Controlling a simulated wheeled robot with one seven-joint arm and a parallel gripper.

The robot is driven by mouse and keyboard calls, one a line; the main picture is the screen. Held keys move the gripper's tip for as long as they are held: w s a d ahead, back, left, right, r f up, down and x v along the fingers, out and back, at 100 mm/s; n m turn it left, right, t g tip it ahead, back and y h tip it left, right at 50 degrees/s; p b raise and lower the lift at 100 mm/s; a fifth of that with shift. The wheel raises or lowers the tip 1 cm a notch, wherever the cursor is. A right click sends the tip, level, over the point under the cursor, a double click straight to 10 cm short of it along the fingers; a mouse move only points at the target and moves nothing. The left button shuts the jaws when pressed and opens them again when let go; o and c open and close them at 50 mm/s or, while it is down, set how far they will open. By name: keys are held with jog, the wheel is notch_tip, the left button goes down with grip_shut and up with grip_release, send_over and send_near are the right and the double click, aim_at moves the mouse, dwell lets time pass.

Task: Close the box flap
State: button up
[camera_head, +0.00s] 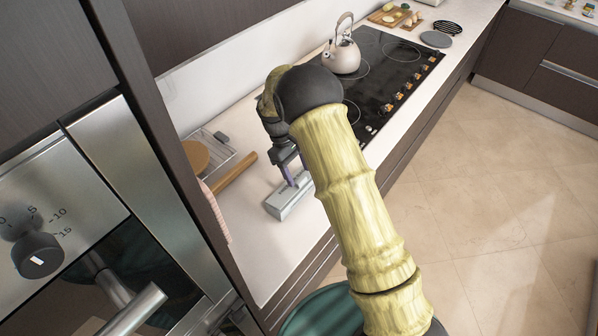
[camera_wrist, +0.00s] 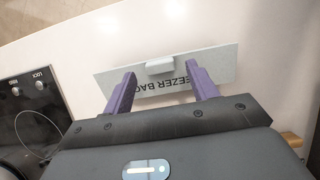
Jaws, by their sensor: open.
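A light grey freezer-bag box (camera_head: 284,203) lies on the white countertop near its front edge. In the wrist view the box (camera_wrist: 222,62) shows part of its printed lettering, upside down. A small pale tab (camera_wrist: 160,66) stands out at the middle of the box; how far the flap is open cannot be told. My gripper (camera_head: 293,180) points down over the box. In the wrist view its two purple fingers (camera_wrist: 160,71) are spread apart, one on each side of the tab, with nothing held. Whether the fingertips touch the box is unclear.
A wooden rolling pin (camera_head: 236,172) and a wire rack (camera_head: 221,147) lie left of the box. The black cooktop (camera_head: 385,75) with a kettle (camera_head: 342,55) is behind. The oven column (camera_head: 110,150) stands close at left. The counter around the box is mostly clear.

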jog(key=shift+x, duration=1.1)
jog(key=shift+c, duration=0.5)
